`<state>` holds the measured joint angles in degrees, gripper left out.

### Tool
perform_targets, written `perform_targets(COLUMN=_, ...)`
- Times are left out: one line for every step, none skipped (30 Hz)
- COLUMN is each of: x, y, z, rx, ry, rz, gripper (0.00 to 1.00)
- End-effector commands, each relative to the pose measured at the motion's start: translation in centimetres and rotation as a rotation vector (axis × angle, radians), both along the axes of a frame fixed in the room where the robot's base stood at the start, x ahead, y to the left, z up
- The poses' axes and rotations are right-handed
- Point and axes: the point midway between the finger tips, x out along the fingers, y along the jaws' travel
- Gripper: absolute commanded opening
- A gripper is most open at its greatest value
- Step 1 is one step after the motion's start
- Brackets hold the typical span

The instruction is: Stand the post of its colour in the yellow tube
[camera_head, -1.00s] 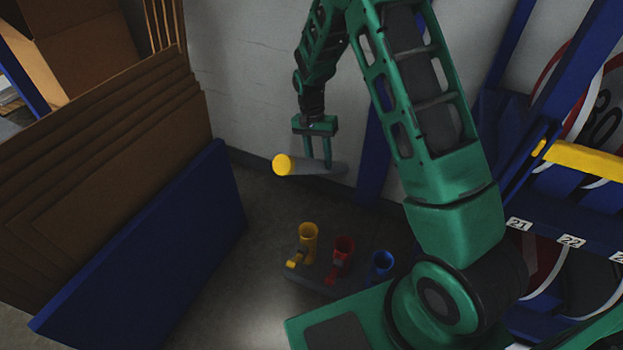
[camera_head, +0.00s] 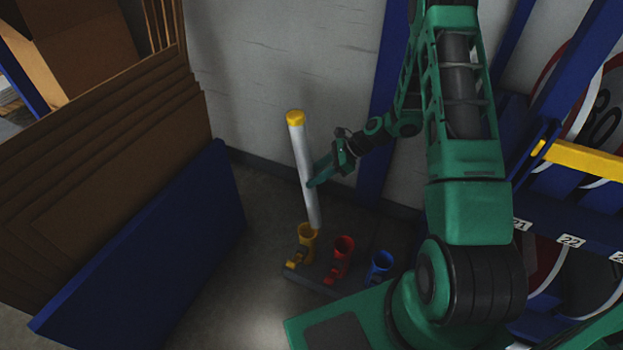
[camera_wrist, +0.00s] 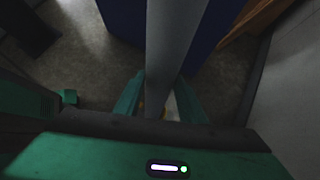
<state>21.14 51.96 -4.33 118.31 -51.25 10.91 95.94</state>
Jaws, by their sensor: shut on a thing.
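A grey-white post with a yellow cap (camera_head: 301,160) stands nearly upright, its top tilted slightly left. My gripper (camera_head: 312,182) is shut on the post around its middle, reaching it from the right. The post's lower end is at the mouth of the yellow tube (camera_head: 306,236); I cannot tell whether it is inside the tube or just above or behind it. In the wrist view the post (camera_wrist: 170,45) runs between the two fingers (camera_wrist: 158,97), and a little yellow shows beyond them.
A red tube (camera_head: 343,247) and a blue tube (camera_head: 381,263) stand to the right of the yellow one on the same dark base (camera_head: 318,279). A blue panel with brown boards (camera_head: 150,250) stands to the left. A sign rack (camera_head: 560,230) is at the right, and the wall is behind.

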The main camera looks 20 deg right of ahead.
Motion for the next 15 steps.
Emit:
perform_targets(x=-0.2, y=0.0, z=-0.3, rx=0.024, ry=-0.009, rz=-0.044, gripper=0.00)
perform_targets(x=-0.2, y=0.1, z=-0.4, rx=0.037, ry=-0.018, rz=-0.067, gripper=0.00)
perform_targets(x=-0.2, y=0.1, z=-0.5, rx=0.050, ry=-0.031, rz=-0.097, gripper=0.00)
perform_targets(x=-0.2, y=0.1, z=-0.6, rx=0.060, ry=-0.038, rz=-0.117, gripper=0.00)
perform_targets(x=-0.2, y=0.2, z=-0.7, rx=0.068, ry=-0.046, rz=-0.134, gripper=0.00)
perform_targets(x=-0.2, y=0.1, z=-0.7, rx=0.078, ry=-0.057, rz=-0.155, gripper=0.00)
perform_targets(x=-0.1, y=0.1, z=-0.7, rx=0.085, ry=-0.063, rz=-0.170, gripper=0.00)
perform_targets(x=-0.2, y=0.2, z=-0.8, rx=0.090, ry=-0.069, rz=-0.180, gripper=0.00)
perform_targets(x=-0.1, y=0.2, z=-0.8, rx=0.096, ry=-0.075, rz=-0.194, gripper=0.00)
perform_targets(x=-0.1, y=0.2, z=-0.8, rx=0.099, ry=-0.079, rz=-0.200, gripper=0.00)
perform_targets(x=-0.1, y=0.2, z=-0.9, rx=0.102, ry=-0.082, rz=-0.206, gripper=0.00)
perform_targets(x=-0.1, y=0.2, z=-0.9, rx=0.105, ry=-0.086, rz=-0.212, gripper=0.00)
perform_targets(x=-0.1, y=0.2, z=-1.0, rx=0.105, ry=-0.088, rz=-0.215, gripper=0.00)
perform_targets(x=-0.1, y=0.2, z=-1.1, rx=0.106, ry=-0.089, rz=-0.216, gripper=0.00)
perform_targets(x=-0.1, y=0.2, z=-1.3, rx=0.106, ry=-0.090, rz=-0.217, gripper=0.00)
